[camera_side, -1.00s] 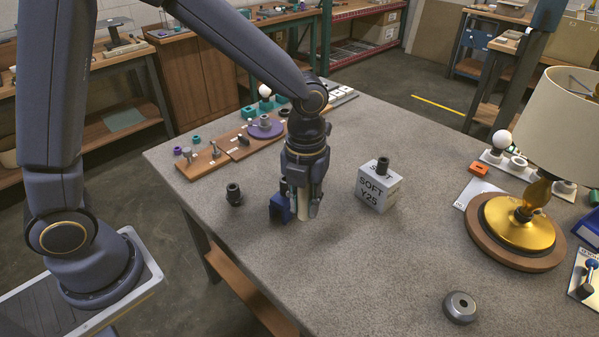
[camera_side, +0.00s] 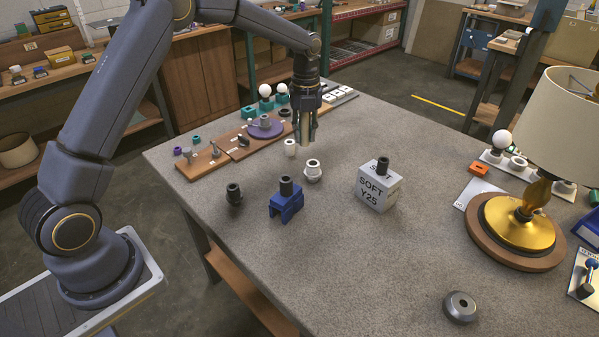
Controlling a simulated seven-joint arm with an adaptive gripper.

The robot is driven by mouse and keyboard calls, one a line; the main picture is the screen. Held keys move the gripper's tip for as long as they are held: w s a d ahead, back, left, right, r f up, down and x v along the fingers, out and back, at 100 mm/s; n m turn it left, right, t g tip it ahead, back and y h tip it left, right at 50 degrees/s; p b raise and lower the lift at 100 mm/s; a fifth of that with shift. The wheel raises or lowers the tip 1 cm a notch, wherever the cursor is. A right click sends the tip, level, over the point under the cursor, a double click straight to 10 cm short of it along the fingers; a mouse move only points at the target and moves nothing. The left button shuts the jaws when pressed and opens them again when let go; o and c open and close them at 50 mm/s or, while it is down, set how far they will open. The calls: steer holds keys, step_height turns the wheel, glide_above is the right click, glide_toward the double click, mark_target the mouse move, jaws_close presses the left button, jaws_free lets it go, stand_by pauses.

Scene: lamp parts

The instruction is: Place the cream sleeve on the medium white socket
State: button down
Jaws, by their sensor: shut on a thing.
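My gripper (camera_side: 306,138) is shut on the cream sleeve (camera_side: 305,127). It holds the sleeve upright, raised over the back part of the grey table. Two white sockets stand below it. The nearer white socket (camera_side: 313,172) has a wide collar and lies just below and right of the sleeve in the picture. The other white socket (camera_side: 290,148) is smaller in view and stands behind, to the left. I cannot tell from size alone which one is the medium socket. The sleeve appears apart from both.
A black socket (camera_side: 234,195) stands at left. Wooden trays with parts (camera_side: 205,162) line the back-left edge. A gold-based lamp (camera_side: 520,235) stands right.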

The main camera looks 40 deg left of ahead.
steer(key=shift+w+f, duration=0.65)
steer(key=shift+f, duration=0.65)
steer(key=shift+w+f, duration=0.6)
steer(key=shift+f, duration=0.65)
steer(key=shift+w+f, duration=0.65)
steer(key=shift+f, duration=0.65)
steer(key=shift+f, duration=0.4)
steer(key=c, duration=1)
jaws_free()
steer(key=shift+o, duration=0.2)
